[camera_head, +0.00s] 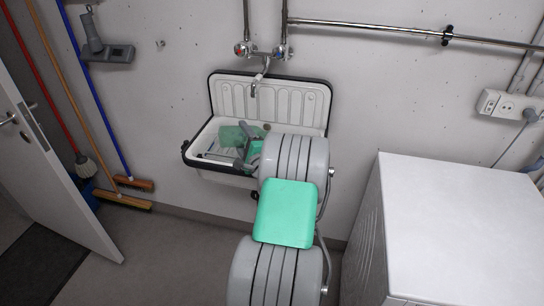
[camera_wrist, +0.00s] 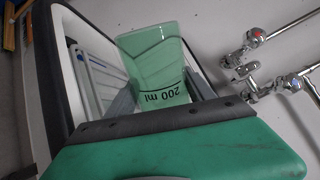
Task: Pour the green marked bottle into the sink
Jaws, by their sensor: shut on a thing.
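The green marked bottle (camera_wrist: 158,62) is translucent green and carries a black "200 ml" line and lettering, which reads upside down in the wrist view. My gripper (camera_wrist: 160,95) is shut on it, with a grey finger on each side. In the head view the bottle (camera_head: 232,134) lies over the basin of the white sink (camera_head: 321,101), tilted to the left. My arm hides part of the sink and of the gripper (camera_head: 246,147). I cannot tell whether liquid is in the bottle or leaving it.
A tap (camera_head: 260,76) with two valves hangs from the wall above the sink. A white machine (camera_head: 465,215) stands at the right. Brooms (camera_head: 125,200) lean at the left beside an open door (camera_head: 50,165). The floor between door and sink is clear.

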